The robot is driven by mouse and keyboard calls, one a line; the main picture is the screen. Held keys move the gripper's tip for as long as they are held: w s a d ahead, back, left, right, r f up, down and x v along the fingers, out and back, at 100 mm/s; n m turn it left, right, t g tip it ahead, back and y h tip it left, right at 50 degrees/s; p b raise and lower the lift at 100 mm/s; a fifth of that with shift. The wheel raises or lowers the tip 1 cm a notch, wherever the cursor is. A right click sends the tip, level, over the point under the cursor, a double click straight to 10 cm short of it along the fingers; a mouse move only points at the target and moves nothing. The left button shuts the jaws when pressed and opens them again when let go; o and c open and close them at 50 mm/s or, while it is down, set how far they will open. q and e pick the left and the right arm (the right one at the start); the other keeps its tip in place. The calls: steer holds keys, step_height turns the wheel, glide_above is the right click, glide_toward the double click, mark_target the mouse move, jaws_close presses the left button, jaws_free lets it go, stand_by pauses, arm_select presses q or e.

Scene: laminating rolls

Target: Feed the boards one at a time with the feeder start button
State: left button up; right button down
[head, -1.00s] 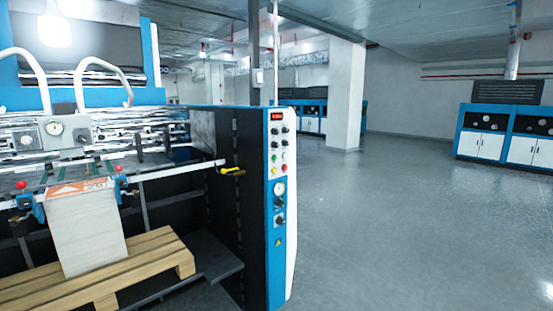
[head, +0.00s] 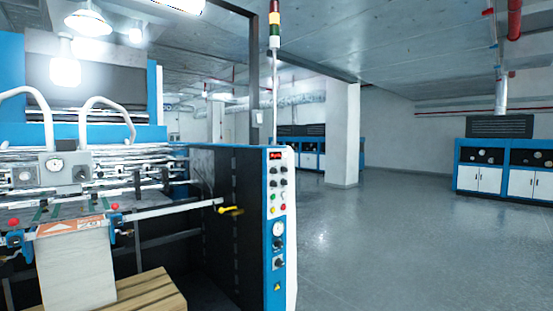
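A laminating machine with a feeder stands at the left of the head view. A stack of boards (head: 78,272) rests on a wooden pallet (head: 150,300) under the feeder. An orange and white sheet lies on top of the stack. The blue control panel (head: 277,240) on the machine's right end carries a red display (head: 276,155), several dark knobs, and white, red, yellow and green buttons (head: 272,210). Which one is the feeder start button is too small to read. Neither of my grippers is in view.
A yellow-handled lever (head: 231,210) sticks out beside the panel. A signal tower (head: 275,25) rises above the machine. The grey floor (head: 370,250) to the right is open. A white pillar (head: 342,135) and blue-white cabinets (head: 508,168) stand farther back.

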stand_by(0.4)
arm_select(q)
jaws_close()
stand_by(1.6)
